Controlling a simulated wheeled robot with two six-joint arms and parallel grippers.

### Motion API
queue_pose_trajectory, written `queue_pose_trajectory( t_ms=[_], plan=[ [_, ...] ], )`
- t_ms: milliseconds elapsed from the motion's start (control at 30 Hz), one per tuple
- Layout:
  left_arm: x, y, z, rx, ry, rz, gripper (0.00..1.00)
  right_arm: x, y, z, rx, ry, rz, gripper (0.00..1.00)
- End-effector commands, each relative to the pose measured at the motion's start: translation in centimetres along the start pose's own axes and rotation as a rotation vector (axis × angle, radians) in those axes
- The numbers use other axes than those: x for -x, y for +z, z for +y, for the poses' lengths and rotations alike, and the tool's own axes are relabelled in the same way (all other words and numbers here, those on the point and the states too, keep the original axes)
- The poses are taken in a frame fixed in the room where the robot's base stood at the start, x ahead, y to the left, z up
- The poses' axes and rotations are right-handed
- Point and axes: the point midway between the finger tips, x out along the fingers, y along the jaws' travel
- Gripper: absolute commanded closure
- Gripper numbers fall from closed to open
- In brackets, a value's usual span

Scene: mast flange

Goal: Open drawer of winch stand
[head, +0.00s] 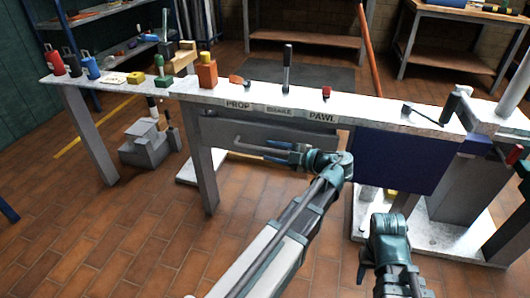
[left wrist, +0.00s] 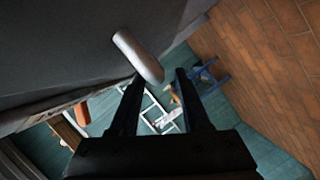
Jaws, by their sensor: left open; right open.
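The winch stand (head: 207,172) is a pale bench with lever labels along its front edge. Its grey drawer front (head: 270,133) is under the top and looks closed. A grey bar handle (head: 240,142) stands out from it; in the left wrist view the rounded bar (left wrist: 136,54) runs from the dark front towards my fingertips. My left gripper (head: 264,150) is open beside the drawer front, pointing left. In its wrist view the bar's end shows between the fingertips (left wrist: 159,80); I cannot tell whether they touch. My right gripper (head: 365,270) is low at the right, apart from the stand.
Levers and an orange block (head: 207,73) stand on the top. A dark blue panel (head: 400,160) hangs right of the drawer. A grey stepped block (head: 147,147) sits on the floor beneath. Tiled floor at the front left is clear.

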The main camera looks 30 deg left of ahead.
Motion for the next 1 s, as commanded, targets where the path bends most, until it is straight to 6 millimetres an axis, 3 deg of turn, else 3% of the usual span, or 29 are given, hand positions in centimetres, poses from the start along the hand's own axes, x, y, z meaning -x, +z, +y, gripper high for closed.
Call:
queue_pose_trajectory(
  t_ms=[233, 633, 900, 1000],
  plan=[
    [-2.7, 0.0, -0.1, 0.000, 0.000, 0.001, 0.53, -0.6, 0.0, -0.1, 0.000, 0.000, 0.001, 0.50],
    [-3.2, 0.0, 0.0, -0.001, 0.000, -0.001, 0.53, -0.7, -0.1, -0.1, 0.000, 0.000, 0.001, 0.50],
    [-3.1, 0.0, 0.0, -0.001, 0.000, 0.000, 1.00, -0.7, 0.0, -0.1, 0.000, 0.000, 0.001, 0.50],
    [-3.1, 0.0, 0.0, 0.000, 0.000, -0.001, 1.00, -0.7, 0.0, -0.1, 0.000, 0.000, 0.001, 0.50]
  ],
)
